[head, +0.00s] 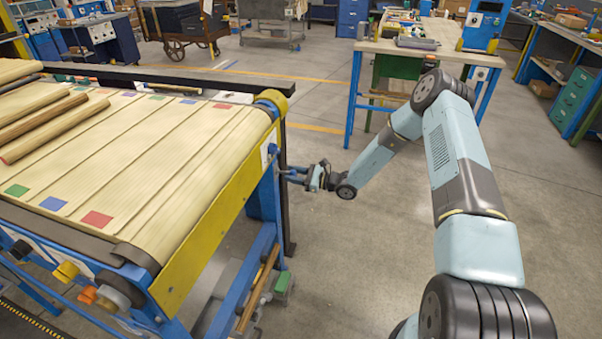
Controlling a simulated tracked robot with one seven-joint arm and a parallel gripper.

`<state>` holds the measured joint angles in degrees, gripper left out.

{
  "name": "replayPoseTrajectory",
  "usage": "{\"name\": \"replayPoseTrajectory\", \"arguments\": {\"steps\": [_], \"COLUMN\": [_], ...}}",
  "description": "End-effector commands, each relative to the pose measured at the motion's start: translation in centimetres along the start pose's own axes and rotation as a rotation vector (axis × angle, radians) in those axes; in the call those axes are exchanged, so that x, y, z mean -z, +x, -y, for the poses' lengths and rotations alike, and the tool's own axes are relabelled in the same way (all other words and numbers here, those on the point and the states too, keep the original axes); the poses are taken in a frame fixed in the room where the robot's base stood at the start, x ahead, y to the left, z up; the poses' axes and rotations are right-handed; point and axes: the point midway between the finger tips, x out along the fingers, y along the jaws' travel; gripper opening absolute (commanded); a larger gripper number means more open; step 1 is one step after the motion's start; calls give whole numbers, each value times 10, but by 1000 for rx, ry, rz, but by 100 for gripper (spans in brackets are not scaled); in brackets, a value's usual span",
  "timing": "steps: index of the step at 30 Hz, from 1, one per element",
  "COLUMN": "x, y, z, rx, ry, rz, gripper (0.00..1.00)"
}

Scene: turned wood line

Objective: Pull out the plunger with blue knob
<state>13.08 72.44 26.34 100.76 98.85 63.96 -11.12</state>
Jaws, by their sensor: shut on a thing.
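My gripper (296,176) is at the right end of the conveyor, beside the blue frame post (267,190) below the yellow side rail. It reaches in from the right, roughly level, with its fingers pointing left at the post. The fingers are shut on the plunger with the blue knob. The knob is small here and largely covered by the fingers, so I cannot tell how far the plunger stands out of the frame.
The conveyor belt (160,140) carries wooden rods (45,125) and coloured squares. A workbench (415,47) with tools stands behind my arm. The floor (350,260) right of the conveyor is clear around the gripper.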

Motion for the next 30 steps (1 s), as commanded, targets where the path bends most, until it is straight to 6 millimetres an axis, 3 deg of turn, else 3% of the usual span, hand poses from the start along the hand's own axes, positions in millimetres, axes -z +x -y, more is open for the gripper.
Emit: {"name": "replayPoseTrajectory", "arguments": {"steps": [2,11,12,19,30], "x": [0,1,1,0,0], "y": [4,1,0,0,-7], "z": [-14,-14,-14,-10,-8], "rx": [-25,-25,-25,-20,-16], "ry": [9,9,9,6,4], "rz": [3,2,2,2,2], "gripper": [0,0,40,62,63]}}
